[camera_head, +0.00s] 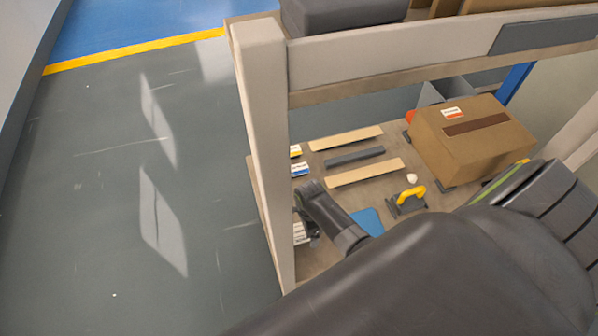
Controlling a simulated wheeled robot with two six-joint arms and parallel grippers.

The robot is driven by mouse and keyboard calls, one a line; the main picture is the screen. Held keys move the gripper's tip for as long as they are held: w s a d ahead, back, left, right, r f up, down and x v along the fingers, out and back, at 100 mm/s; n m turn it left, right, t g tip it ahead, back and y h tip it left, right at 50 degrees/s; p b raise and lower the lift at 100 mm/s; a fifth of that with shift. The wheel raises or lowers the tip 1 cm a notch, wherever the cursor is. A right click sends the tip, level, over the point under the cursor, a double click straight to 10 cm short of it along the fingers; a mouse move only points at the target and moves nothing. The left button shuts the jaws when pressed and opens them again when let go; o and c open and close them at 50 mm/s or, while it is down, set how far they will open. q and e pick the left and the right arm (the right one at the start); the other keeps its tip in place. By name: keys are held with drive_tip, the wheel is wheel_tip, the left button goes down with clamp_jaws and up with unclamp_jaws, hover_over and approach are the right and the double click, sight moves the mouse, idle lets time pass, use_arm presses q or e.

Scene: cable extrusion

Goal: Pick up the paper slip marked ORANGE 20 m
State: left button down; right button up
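Small paper slips lie at the left edge of the lower shelf (318,264), just behind the front post. One slip has a yellow band (295,151) and one a blue band (299,170). White slips or cards (299,232) show lower down, partly hidden by the post and my gripper. The print is too small to read, so I cannot tell which slip says ORANGE 20 m. My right gripper (309,240) is low over the shelf beside the white slips. Its fingers are small and dark, and whether they hold anything is unclear. My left gripper is out of view.
A pale post (265,150) and upper beam (420,55) frame the shelf. A cardboard box (470,150) with an orange-red label stands at the right. Wooden strips (365,172), a dark bar (355,157), a yellow-handled tool (408,197) and a blue piece (369,221) lie between.

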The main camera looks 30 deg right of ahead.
drive_tip(key=shift+f, duration=0.15)
drive_tip(key=c, duration=0.9)
drive_tip(key=shift+o, duration=0.2)
